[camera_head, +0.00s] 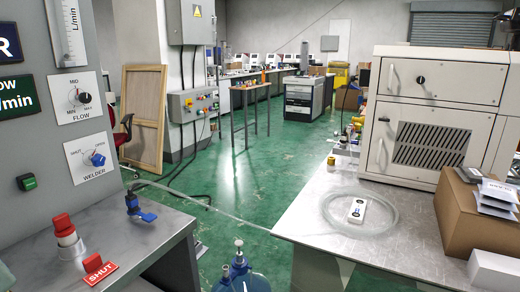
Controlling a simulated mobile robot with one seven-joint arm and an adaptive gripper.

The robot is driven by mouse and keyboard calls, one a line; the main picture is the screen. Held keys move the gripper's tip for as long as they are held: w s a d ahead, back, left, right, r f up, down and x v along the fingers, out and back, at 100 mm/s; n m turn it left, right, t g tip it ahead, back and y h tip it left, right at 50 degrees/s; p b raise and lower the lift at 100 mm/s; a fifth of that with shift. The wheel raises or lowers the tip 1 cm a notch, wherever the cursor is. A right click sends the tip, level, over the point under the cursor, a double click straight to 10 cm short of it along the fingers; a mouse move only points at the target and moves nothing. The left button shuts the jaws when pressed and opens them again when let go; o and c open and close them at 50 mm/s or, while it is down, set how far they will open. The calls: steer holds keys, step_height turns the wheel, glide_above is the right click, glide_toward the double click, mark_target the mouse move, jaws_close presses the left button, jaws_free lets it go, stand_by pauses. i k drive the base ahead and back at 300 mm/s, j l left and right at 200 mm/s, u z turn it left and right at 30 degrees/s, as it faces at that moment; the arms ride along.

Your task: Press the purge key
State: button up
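No label reading "purge" is legible, so I cannot tell which part is the purge key. A dark green push button (26,182) sits low on the grey panel (45,150) at the left. A small white device (357,211) with a dark blue marking lies inside a coil of clear hose (330,222) on the right metal table. A red-topped knob (63,228) stands on the left bench beside a red "SHUT" tag (100,271). My gripper is not in view.
The panel carries a FLOW dial (78,97) and a WELDER dial (92,160). A blue lever valve (140,207) feeds a hose across the gap. A blue vessel (241,277) stands between bench and right table (300,215). A cardboard box (465,215) is at right. Green floor (235,165) is open beyond.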

mark_target(29, 184)
steer(key=u, duration=1.4)
